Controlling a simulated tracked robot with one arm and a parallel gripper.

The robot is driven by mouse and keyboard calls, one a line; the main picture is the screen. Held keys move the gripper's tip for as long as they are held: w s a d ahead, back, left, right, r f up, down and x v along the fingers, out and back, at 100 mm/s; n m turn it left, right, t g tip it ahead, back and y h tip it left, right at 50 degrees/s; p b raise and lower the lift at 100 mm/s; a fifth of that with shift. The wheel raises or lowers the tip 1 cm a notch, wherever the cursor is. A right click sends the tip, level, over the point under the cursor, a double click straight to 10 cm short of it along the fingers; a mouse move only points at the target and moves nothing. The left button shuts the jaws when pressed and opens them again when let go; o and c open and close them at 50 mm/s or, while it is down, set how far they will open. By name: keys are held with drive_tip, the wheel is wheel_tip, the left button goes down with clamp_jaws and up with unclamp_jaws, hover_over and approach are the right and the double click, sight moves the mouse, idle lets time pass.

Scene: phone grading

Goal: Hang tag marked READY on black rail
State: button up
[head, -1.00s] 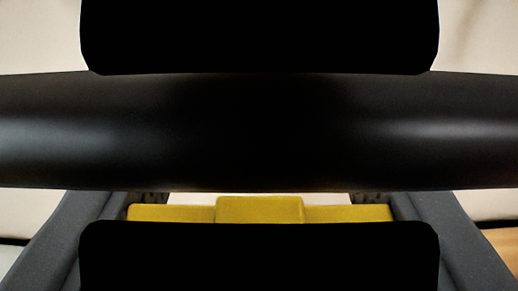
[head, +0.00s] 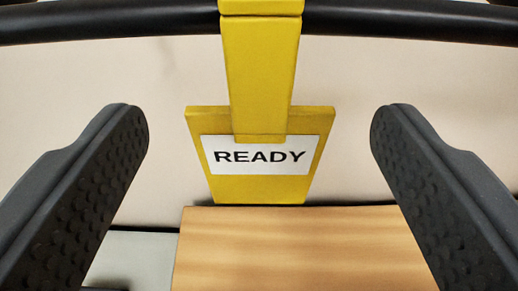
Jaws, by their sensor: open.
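The yellow tag (head: 262,190) hangs from the black rail (head: 410,21), with a white label marked READY (head: 258,156) facing me. Its yellow strap (head: 262,70) runs up to the rail and crosses in front of it; the top of the hook is cut off by the picture's upper edge. My gripper (head: 259,125) is open, with one dark finger on each side of the tag. Both fingers are clear of the tag, and nothing is between them in contact.
A light wooden block or board (head: 300,250) lies below the tag. A grey surface (head: 130,258) is at the lower left. A pale wall or panel (head: 420,90) fills the background behind the rail.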

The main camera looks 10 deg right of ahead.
drive_tip(key=b+v, duration=0.1)
drive_tip(key=v, duration=0.8)
drive_tip(key=a+r+n+y+b, duration=0.1)
drive_tip(key=a+r+y+b, duration=0.25)
drive_tip(key=r, duration=0.95)
drive_tip(key=s+d+r+b, duration=0.2)
drive_tip(key=s+r, duration=0.4)
drive_tip(key=r, duration=0.2)
drive_tip(key=s+d+r+n+t+b, duration=0.1)
drive_tip(key=s+d+r+b, duration=0.1)
drive_tip(key=s+r, duration=0.4)
wheel_tip(320, 180, up, 3)
drive_tip(key=shift+d+f+h, duration=0.1)
drive_tip(key=shift+d+h, duration=0.25)
drive_tip(key=shift+d, duration=0.45)
drive_tip(key=shift+s, duration=0.1)
